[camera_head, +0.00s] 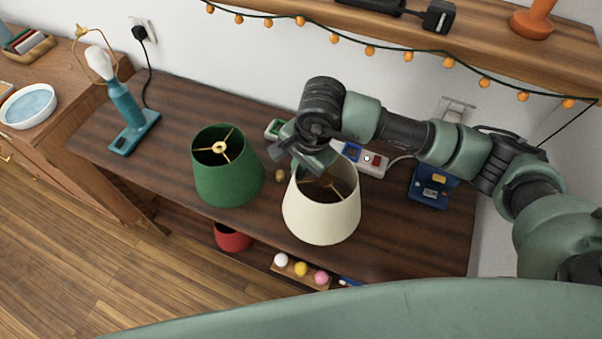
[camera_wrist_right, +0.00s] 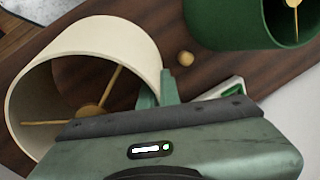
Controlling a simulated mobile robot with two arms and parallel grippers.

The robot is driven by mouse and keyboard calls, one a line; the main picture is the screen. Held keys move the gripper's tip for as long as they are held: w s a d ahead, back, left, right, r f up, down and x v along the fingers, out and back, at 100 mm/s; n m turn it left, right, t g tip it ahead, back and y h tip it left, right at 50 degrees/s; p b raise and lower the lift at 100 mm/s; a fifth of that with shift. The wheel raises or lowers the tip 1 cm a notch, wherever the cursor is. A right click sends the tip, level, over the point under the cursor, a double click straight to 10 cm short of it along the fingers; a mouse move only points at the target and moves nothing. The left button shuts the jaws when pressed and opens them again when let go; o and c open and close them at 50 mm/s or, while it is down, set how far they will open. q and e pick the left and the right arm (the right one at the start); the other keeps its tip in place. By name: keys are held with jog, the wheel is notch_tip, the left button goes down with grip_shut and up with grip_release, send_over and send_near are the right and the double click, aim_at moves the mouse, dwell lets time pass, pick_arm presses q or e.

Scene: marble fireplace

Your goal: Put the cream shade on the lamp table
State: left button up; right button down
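The cream shade (camera_head: 320,218) is upright at the front middle of the dark wooden table (camera_head: 405,245); whether its bottom touches the table I cannot tell. It also shows in the right wrist view (camera_wrist_right: 112,35), with its brass spider inside. My right gripper (camera_head: 308,160) is at the shade's top rim. In the wrist view its green fingers (camera_wrist_right: 158,88) are close together, on either side of the rim, and look shut on it. A teal lamp (camera_head: 124,104) with a bare white bulb and brass harp stands at the table's left end. My left gripper is not in view.
A green shade (camera_head: 228,182) stands just left of the cream one. A power strip (camera_head: 365,160) and a blue box (camera_head: 433,185) lie behind. A red shade (camera_head: 233,238) and several coloured balls (camera_head: 301,269) are below the front edge. A shelf (camera_head: 480,45) overhangs the back.

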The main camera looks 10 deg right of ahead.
jog(key=x, duration=0.2)
jog(key=shift+s+f+b, duration=0.2)
jog(key=shift+f+b, duration=0.2)
jog(key=shift+f, duration=0.05)
jog(key=shift+w+d+f, duration=0.1)
jog(key=shift+w+d, duration=0.05)
jog(key=shift+w, duration=0.1)
jog(key=shift+s, duration=0.2)
jog(key=c, duration=1.6)
grip_release()
jog(key=shift+w, duration=0.1)
jog(key=shift+c, duration=0.2)
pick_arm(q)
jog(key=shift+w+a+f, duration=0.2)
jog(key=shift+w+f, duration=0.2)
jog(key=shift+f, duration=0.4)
